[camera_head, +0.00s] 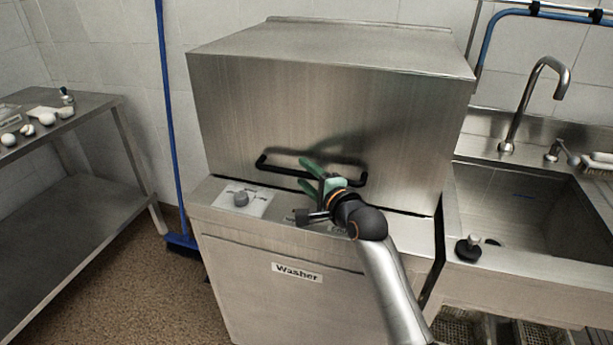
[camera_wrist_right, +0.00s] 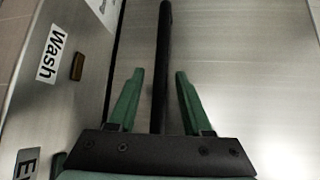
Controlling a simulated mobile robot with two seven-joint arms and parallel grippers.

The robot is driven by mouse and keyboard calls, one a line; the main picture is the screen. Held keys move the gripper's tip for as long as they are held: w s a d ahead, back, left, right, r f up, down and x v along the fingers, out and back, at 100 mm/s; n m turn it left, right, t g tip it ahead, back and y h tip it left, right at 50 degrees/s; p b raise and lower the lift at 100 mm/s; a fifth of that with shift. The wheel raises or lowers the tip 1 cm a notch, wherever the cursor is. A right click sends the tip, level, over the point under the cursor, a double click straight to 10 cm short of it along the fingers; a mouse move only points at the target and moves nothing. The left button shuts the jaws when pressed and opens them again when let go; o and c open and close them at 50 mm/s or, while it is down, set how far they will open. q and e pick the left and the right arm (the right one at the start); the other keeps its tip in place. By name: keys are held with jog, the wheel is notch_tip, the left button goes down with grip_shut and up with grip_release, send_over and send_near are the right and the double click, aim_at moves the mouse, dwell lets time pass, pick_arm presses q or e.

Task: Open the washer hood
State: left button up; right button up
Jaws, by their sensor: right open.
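The washer hood (camera_head: 310,105) is a steel box sitting down on the washer body (camera_head: 297,272), which has a "Washer" label. A black bar handle (camera_head: 283,170) runs across the lower front of the hood. My right gripper (camera_head: 308,174) is at the handle with its green fingers open, one above and one below the bar. In the right wrist view, the handle (camera_wrist_right: 164,45) runs between the open fingers of my right gripper (camera_wrist_right: 160,75), with a gap on both sides. The handle's right part is partly hidden by my gripper. My left gripper is not in view.
A steel sink (camera_head: 535,215) with a faucet (camera_head: 535,95) adjoins the washer on the right. A steel table (camera_head: 85,110) with small items stands at the left. A blue broom (camera_head: 168,120) leans between them.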

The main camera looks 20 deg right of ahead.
grip_shut()
dwell(0.4)
dwell(1.1)
